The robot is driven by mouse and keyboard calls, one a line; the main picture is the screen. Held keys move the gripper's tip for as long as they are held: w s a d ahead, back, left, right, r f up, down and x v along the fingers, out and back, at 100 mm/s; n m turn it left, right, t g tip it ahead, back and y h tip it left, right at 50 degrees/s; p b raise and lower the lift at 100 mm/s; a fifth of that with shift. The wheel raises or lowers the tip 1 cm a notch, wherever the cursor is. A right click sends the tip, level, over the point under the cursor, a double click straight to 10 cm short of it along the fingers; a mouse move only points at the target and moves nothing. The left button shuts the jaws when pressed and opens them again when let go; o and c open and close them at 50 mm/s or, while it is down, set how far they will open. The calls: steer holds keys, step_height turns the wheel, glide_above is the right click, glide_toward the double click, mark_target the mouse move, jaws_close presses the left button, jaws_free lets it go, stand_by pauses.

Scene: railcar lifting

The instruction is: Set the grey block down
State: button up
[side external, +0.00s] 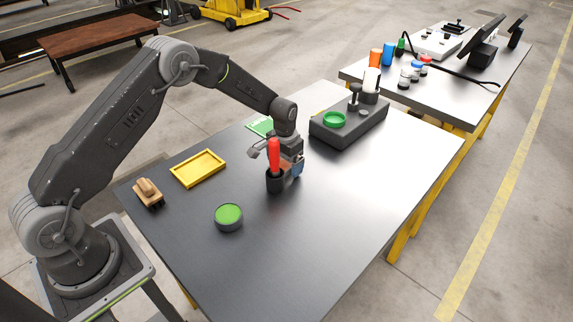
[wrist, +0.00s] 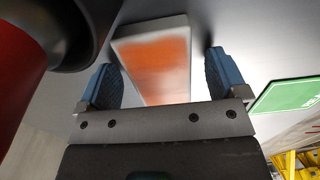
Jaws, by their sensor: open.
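The grey block (wrist: 153,60) shows in the wrist view as a pale box with a blurred orange face. It lies between and past the blue fingertips of my gripper (wrist: 164,78). The fingers stand apart, with a clear gap between the block and the right finger; whether the left finger touches it I cannot tell. The cup mostly hides the block there.
The black cup and red item stand close beside my gripper. A green card (wrist: 290,95) lies nearby. A yellow tray (side external: 198,168), a wooden piece (side external: 148,193) and a green-topped round tin (side external: 228,216) are at left. A dark fixture (side external: 345,130) stands behind. The table's front right is clear.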

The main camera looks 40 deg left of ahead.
steer(key=shift+r, duration=0.15)
steer(key=c, duration=1.3)
